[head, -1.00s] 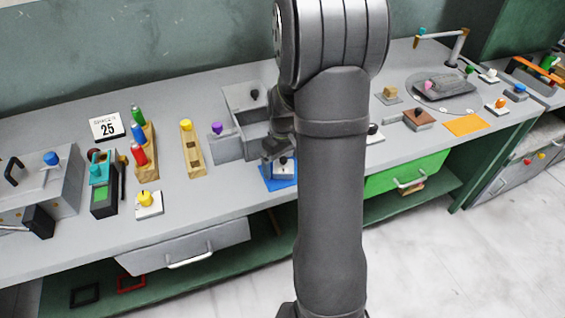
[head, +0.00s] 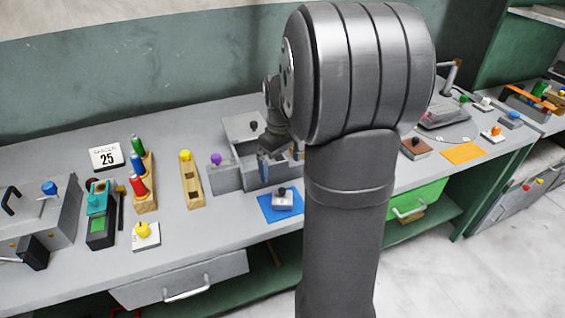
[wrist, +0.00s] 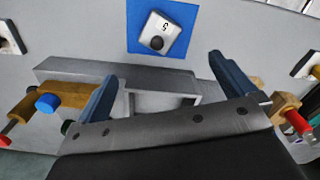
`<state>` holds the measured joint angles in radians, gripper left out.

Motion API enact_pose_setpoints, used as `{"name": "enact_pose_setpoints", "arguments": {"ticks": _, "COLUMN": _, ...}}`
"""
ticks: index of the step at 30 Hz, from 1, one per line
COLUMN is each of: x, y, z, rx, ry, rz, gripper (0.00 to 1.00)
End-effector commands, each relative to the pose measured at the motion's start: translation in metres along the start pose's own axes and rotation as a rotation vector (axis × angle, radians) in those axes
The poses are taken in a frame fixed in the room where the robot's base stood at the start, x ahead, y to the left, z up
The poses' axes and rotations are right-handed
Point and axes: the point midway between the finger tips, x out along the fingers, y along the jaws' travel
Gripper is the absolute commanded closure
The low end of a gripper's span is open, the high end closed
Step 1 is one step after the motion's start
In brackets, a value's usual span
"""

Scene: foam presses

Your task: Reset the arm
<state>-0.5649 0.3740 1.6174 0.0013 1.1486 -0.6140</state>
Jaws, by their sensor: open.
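My gripper (head: 276,158) is above the grey walled box (head: 228,178) in the head view, partly hidden by my own arm. In the wrist view my gripper (wrist: 165,98) has its two blue fingers wide apart with nothing between them. A small light block with a black knob (head: 282,197) sits on a blue mat (head: 267,213), in front of the grey box. In the wrist view the block (wrist: 160,32) shows a mark like a 5 and lies on the blue mat (wrist: 188,14), beyond the fingers and apart from them.
Left of the box stand a wooden block with a yellow knob (head: 192,190), a wooden rack (head: 148,198) with coloured handles, and a sign reading 25 (head: 106,156). On the right lie a brown block (head: 415,150) and an orange mat (head: 463,153). Bare bench lies left of the blue mat.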

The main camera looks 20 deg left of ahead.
Motion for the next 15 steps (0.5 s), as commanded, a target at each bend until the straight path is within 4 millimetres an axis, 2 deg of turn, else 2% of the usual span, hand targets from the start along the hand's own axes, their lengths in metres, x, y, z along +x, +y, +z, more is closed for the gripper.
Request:
{"name": "enact_pose_setpoints", "arguments": {"ticks": 5, "x": 0.008, "y": 0.0, "z": 0.0, "rx": 0.0, "ry": -0.002, "rz": -0.001, "gripper": 0.0}}
{"name": "enact_pose_setpoints", "arguments": {"ticks": 8, "x": 0.021, "y": 0.0, "z": 0.0, "rx": 0.0, "ry": -0.003, "rz": -0.002, "gripper": 0.0}}
{"name": "enact_pose_setpoints", "arguments": {"ticks": 15, "x": 0.068, "y": 0.0, "z": 0.001, "rx": 0.0, "ry": -0.004, "rz": -0.003, "gripper": 0.0}}
